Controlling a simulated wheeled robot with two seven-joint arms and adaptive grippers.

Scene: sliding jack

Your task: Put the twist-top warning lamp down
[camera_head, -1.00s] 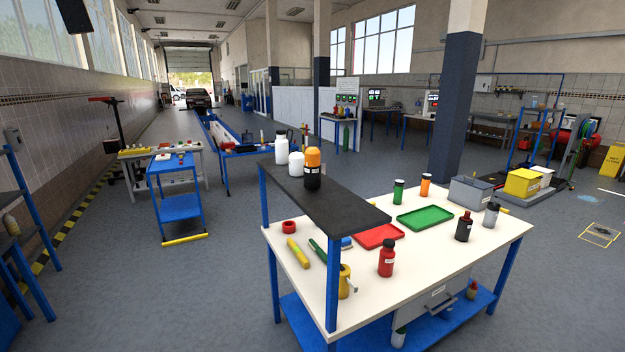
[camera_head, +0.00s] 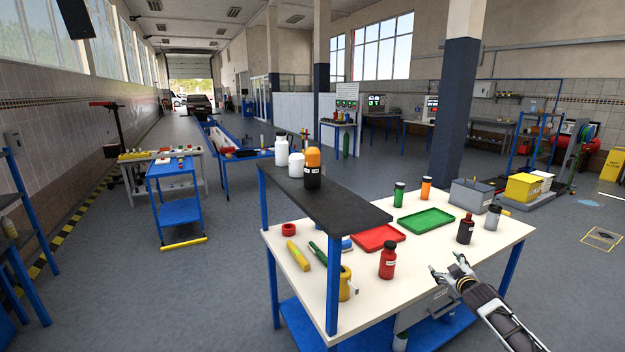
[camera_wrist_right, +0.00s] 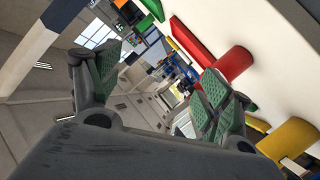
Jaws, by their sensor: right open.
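The twist-top warning lamp (camera_head: 313,170), with an orange top and a black base, stands upright on the dark raised shelf (camera_head: 335,208). My right gripper (camera_head: 448,268) is open and empty at the front right edge of the white table, well to the right of and below the lamp. Its green-padded fingers (camera_wrist_right: 155,85) stand apart in the right wrist view with nothing between them. My left gripper does not show.
Two white bottles (camera_head: 281,151) stand beside the lamp on the shelf. The white table (camera_head: 430,250) holds a red tray (camera_head: 378,238), a green tray (camera_head: 426,220), a red bottle (camera_head: 388,260), a dark bottle (camera_head: 465,229) and a grey box (camera_head: 470,195).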

